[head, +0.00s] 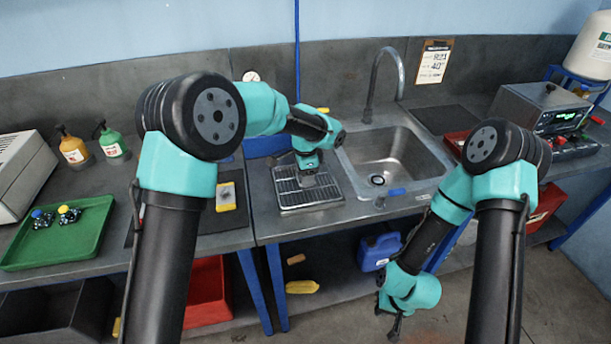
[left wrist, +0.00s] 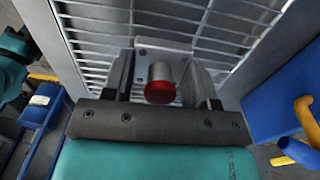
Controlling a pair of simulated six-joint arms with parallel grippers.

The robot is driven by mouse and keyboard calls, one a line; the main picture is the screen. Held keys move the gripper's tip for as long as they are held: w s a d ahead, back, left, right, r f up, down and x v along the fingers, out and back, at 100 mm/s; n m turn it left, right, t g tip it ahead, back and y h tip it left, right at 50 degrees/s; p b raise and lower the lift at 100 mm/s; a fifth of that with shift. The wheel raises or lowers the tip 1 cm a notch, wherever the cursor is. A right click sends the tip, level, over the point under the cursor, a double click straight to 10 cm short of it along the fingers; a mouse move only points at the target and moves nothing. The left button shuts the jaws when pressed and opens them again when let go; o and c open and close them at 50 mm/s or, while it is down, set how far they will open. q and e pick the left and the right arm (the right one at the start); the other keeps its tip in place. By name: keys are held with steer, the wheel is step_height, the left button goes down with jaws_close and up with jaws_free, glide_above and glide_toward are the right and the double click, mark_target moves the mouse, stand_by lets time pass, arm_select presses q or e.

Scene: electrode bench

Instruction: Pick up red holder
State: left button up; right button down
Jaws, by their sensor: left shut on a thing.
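The red holder (left wrist: 160,92) shows in the left wrist view as a grey cylinder with a round red end, with a pale plate behind it. My left gripper (left wrist: 159,82) is shut on it, one finger on each side. In the head view my left gripper (head: 307,180) is over the wire drain rack (head: 325,198) beside the sink, and the holder is too small and covered to make out there. My right gripper (head: 395,328) hangs low in front of the bench, away from the rack; its jaws are too small to read.
The sink (head: 408,160) with a tall tap lies right of the rack. A yellow-and-white block (head: 226,196) lies left of it. A green tray (head: 75,245) with small parts and two bottles stand at the left. A blue jerrycan (head: 378,252) is on the lower shelf.

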arm_select(q)
step_height(320, 180, up, 3)
steer(key=shift+r, duration=0.15)
steer(key=s+r, duration=0.1)
steer(key=s, duration=1.5)
steer(key=shift+r, duration=0.2)
